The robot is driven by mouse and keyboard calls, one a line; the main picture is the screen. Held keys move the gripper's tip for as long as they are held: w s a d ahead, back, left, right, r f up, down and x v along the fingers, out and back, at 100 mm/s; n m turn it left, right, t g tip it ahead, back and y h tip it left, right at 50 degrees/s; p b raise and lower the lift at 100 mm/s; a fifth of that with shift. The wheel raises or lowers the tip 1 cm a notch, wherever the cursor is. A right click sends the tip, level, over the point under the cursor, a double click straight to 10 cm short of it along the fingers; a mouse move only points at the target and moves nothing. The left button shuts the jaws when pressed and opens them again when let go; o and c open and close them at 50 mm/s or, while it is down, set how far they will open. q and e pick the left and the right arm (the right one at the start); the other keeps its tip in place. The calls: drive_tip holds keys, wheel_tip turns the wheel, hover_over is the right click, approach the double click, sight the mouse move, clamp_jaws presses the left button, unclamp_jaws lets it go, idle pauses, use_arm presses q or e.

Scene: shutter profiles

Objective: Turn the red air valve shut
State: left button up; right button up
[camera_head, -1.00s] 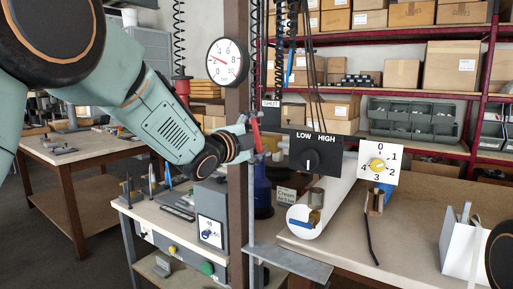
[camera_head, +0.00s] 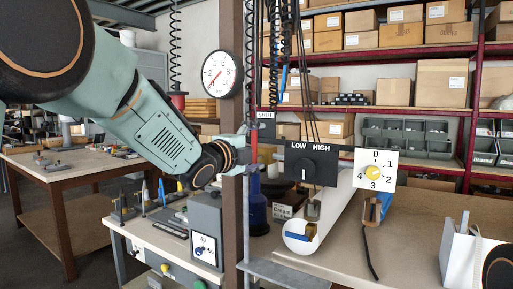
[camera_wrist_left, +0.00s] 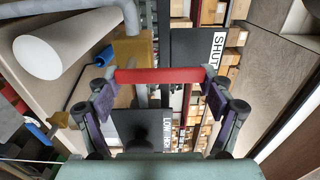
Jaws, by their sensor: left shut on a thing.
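The red air valve handle (camera_head: 254,152) is a narrow red bar at the post, standing nearly upright below the SHUT sign (camera_head: 265,115). My left gripper (camera_head: 249,148) is at the handle, coming in from the left. In the left wrist view, the red bar (camera_wrist_left: 158,75) spans the gap between the two fingertips of my left gripper (camera_wrist_left: 158,82), which are shut on it. The SHUT sign (camera_wrist_left: 215,50) is just right of the bar. The fingers partly hide the handle in the head view. My right gripper is out of view.
A round pressure gauge (camera_head: 222,74) hangs on the brown post, its needle pointing lower left. A black LOW/HIGH switch plate (camera_head: 312,163) and a white dial plate (camera_head: 375,170) stand close to the right of the handle. A white tube (camera_head: 340,205) runs behind them.

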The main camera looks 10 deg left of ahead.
use_arm(q)
drive_tip(key=o, duration=1.3)
drive_tip(key=shift+r, duration=0.3)
drive_tip(key=o, duration=0.3)
drive_tip(key=shift+w+f, duration=0.15)
drive_tip(key=shift+f, duration=0.05)
drive_tip(key=shift+s, duration=0.2)
drive_tip(key=v, duration=1.2)
drive_tip(key=shift+r, duration=0.1)
drive_tip(key=shift+w, duration=0.2)
